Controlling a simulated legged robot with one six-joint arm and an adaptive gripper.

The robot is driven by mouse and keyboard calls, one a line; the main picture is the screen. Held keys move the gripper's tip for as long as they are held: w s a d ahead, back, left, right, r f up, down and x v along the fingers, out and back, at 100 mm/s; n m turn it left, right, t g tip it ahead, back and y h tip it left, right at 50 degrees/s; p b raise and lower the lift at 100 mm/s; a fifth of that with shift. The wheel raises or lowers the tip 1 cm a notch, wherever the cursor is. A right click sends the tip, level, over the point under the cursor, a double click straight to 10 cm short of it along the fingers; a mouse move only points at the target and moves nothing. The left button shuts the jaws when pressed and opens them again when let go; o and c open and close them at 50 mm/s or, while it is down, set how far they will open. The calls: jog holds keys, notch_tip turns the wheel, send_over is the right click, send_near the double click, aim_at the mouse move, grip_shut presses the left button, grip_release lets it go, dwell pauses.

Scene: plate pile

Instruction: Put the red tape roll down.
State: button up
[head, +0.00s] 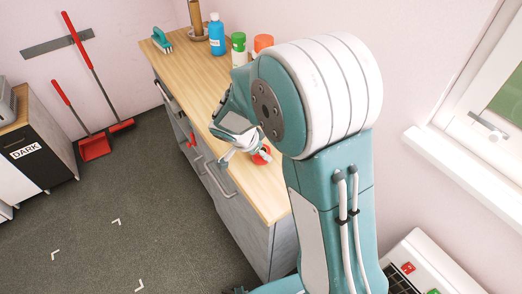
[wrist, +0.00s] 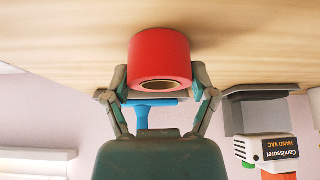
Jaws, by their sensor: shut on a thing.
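The red tape roll (wrist: 160,56) is between the two fingers of my gripper (wrist: 160,84) in the wrist view. The fingers are shut on its sides, and its open core faces the camera. The roll appears to be against or very close to the wooden countertop; whether it touches cannot be told. In the head view, a small red part of the roll (head: 261,156) shows beside my gripper (head: 248,151), near the front edge of the wooden countertop (head: 262,187). My arm hides part of the counter there.
A blue bottle (head: 217,35), a green-capped container (head: 239,48), an orange-red-topped container (head: 263,43) and a teal brush (head: 162,40) stand toward the far end. The wrist view shows a hand vac (wrist: 268,150) and a blue handled thing (wrist: 150,104). Bare wood lies left of my gripper.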

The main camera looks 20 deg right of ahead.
jog(key=o, duration=1)
jog(key=v, duration=1.1)
jog(key=shift+s+d+r+n+t+y, duration=0.75)
jog(key=shift+s+r+n, duration=0.85)
jog(key=shift+s+n, duration=1.2)
jog(key=shift+s+d+r+n+t+y, duration=0.45)
jog(key=shift+s+d+r+n+y, duration=0.9)
jog(key=shift+s, duration=2.45)
jog(key=shift+s+d+r+n+t+y, duration=0.5)
jog(key=shift+s+r+n, duration=1.4)
jog(key=shift+s+n, duration=1.15)
jog(key=shift+s+a+m, duration=0.1)
jog(key=shift+s+m, duration=0.15)
jog(key=shift+m, duration=0.05)
